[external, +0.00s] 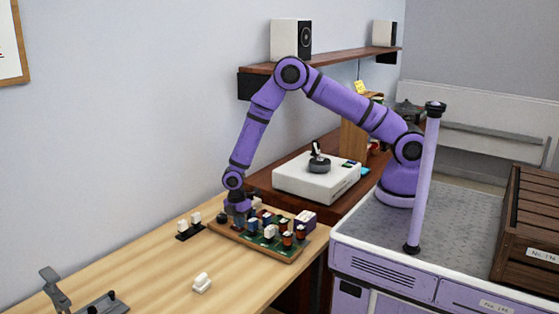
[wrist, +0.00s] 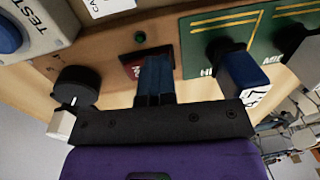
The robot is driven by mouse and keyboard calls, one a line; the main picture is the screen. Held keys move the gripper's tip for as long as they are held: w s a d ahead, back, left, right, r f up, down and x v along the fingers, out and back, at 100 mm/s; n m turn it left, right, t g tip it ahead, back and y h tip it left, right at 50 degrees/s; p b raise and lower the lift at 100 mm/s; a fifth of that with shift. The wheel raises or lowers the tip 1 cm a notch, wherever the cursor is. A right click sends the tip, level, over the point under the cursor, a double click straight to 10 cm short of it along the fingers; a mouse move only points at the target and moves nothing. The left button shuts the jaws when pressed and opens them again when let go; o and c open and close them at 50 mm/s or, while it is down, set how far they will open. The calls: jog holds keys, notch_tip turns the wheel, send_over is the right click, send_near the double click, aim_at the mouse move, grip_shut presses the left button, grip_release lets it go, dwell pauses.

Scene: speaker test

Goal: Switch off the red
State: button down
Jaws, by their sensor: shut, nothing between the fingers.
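My gripper (wrist: 155,72) is shut and empty, its fingertips close together over the board. In the external view my gripper (external: 238,214) is low over the board's far left part. A small red part (wrist: 130,70) with pale lettering shows at the left of the fingertips in the wrist view. The fingers hide much of it, so I cannot tell its switch position or whether they touch it. The wooden board (external: 283,255) carries green panels and several small components. I cannot pick out the red part in the external view.
In the wrist view, a black round knob (wrist: 75,87) is left of the fingers, a blue lever (wrist: 243,68) right, and a blue TEST button (wrist: 9,36) at upper left. A small green light or button (wrist: 140,38) lies beyond them. A white connector (external: 202,283) lies on the table.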

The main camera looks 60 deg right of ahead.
jog(key=shift+w+r, duration=0.15)
jog(key=shift+w, duration=0.6)
notch_tip(320, 180, up, 14)
jog(key=w, duration=0.2)
jog(key=shift+s, duration=0.1)
dwell(0.4)
jog(key=shift+s, duration=0.6)
jog(key=shift+f, duration=0.2)
jog(key=f, duration=0.4)
jog(key=s+f, duration=0.1)
jog(key=f, duration=0.4)
jog(key=s+f, duration=0.1)
jog(key=f, duration=0.3)
jog(key=shift+f, duration=0.3)
